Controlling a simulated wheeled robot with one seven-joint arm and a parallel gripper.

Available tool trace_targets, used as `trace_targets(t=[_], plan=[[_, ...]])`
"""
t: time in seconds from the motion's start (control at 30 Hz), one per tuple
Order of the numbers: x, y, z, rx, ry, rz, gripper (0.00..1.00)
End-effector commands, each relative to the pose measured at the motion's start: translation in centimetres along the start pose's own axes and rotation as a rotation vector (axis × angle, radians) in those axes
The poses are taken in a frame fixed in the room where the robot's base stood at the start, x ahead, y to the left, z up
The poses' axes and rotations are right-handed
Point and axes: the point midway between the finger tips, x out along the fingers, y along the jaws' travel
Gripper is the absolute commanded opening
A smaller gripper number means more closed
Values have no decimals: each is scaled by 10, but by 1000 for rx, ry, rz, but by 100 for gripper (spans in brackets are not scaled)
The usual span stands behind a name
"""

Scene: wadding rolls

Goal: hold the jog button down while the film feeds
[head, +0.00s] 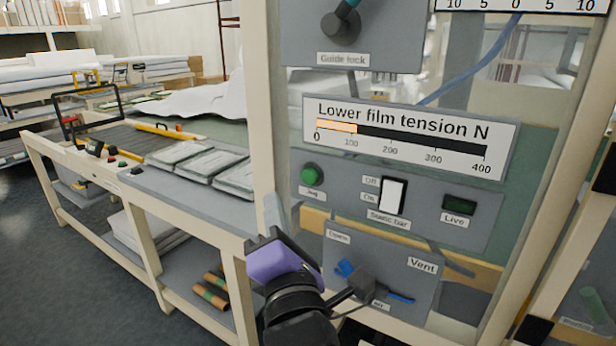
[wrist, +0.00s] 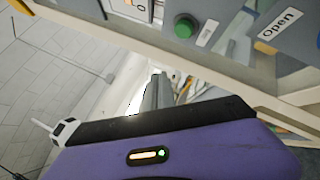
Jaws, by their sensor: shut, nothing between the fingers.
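The jog button (head: 313,174) is a round green button at the left of the grey control panel (head: 420,215), above its small label. It also shows at the top of the wrist view (wrist: 185,26). My gripper (head: 272,210) has a purple body and is below and left of the button in the head view. Its grey fingers (wrist: 158,92) are together and empty, and they look apart from the button. The lower film tension gauge (head: 410,137) has an orange bar reaching a little past 100. I cannot pick out the film feeding.
The panel also has a white static bar switch (head: 393,195) and a dark Live indicator (head: 459,206). Below is a vent plate with a blue lever (head: 345,268). A cream post (head: 262,110) stands left of the panel. A bench (head: 185,185) with flat packs extends left.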

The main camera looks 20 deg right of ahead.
Motion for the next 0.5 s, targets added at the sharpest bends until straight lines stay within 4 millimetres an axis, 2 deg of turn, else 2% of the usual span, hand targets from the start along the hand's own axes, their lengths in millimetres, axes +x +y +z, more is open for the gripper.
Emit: trace_targets(t=[0.33,0.5], plan=[[33,-22,26,-2,-3,-2,0],[44,-30,33,-1,-1,-2,0]])
